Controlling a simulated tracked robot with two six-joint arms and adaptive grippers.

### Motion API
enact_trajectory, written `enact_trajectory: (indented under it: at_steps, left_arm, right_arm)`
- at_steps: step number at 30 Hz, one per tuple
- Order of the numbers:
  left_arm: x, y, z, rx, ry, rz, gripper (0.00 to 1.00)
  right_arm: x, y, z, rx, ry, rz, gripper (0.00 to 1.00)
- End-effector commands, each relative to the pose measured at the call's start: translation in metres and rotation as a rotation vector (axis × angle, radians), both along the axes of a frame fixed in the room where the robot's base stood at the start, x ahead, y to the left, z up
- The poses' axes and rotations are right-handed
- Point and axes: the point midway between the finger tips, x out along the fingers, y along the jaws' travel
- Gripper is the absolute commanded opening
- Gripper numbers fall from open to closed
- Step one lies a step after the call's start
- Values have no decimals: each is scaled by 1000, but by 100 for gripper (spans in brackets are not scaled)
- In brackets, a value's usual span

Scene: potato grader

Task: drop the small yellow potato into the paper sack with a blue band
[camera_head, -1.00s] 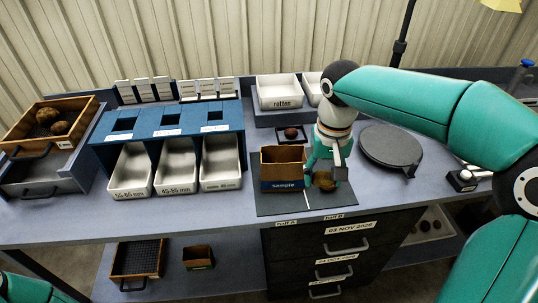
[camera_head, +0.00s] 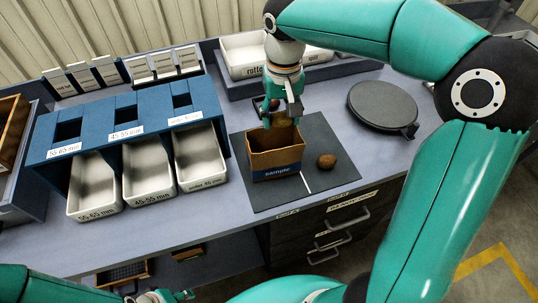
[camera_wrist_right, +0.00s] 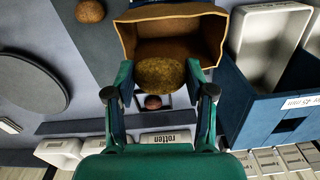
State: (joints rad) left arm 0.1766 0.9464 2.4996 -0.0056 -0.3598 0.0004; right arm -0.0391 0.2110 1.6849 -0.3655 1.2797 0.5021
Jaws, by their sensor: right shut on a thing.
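The paper sack (camera_head: 276,160) is an open-topped brown bag with a blue band marked "sample", upright on the dark mat; it also shows in the right wrist view (camera_wrist_right: 175,20). My right gripper (camera_head: 282,116) is shut on a yellowish-brown potato (camera_wrist_right: 160,76) and holds it at the sack's far rim, over or just behind the opening. In the right wrist view the potato sits between the fingers, in front of the sack's mouth. I cannot tell whether it touches the rim. Part of my left gripper (camera_head: 172,297) shows at the bottom edge; its fingers are unclear.
A brown potato (camera_head: 326,161) lies on the mat (camera_head: 320,140) right of the sack. A round dark plate (camera_head: 382,105) is farther right. White bins (camera_head: 200,158) under a blue rack stand left. The "rotten" tray (camera_head: 243,55) is behind.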

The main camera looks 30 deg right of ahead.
Motion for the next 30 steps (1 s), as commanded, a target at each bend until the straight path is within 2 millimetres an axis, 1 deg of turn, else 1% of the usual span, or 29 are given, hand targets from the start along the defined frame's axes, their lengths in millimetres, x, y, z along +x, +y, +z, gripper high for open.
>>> enact_trajectory:
  at_steps: [1,3,9,20,21,25,30]
  left_arm:
    - [0,0,-11,0,0,0,40]
    - [0,0,-18,0,0,0,40]
    - [0,0,-32,0,-1,0,40]
    - [0,0,-33,0,-1,0,40]
    - [0,0,-33,0,-1,0,40]
    - [0,0,-33,0,-1,0,40]
    - [0,0,-33,0,-1,0,40]
  right_arm:
    - [0,0,-12,-1,1,0,22]
    - [0,0,-20,-1,1,-1,22]
    - [-1,-1,-36,0,0,-3,22]
    - [-1,-2,-38,0,0,-6,22]
    - [-1,-2,-38,0,0,-6,60]
    - [-2,-2,-38,0,0,-6,82]
    - [-2,-3,-38,0,0,-6,83]
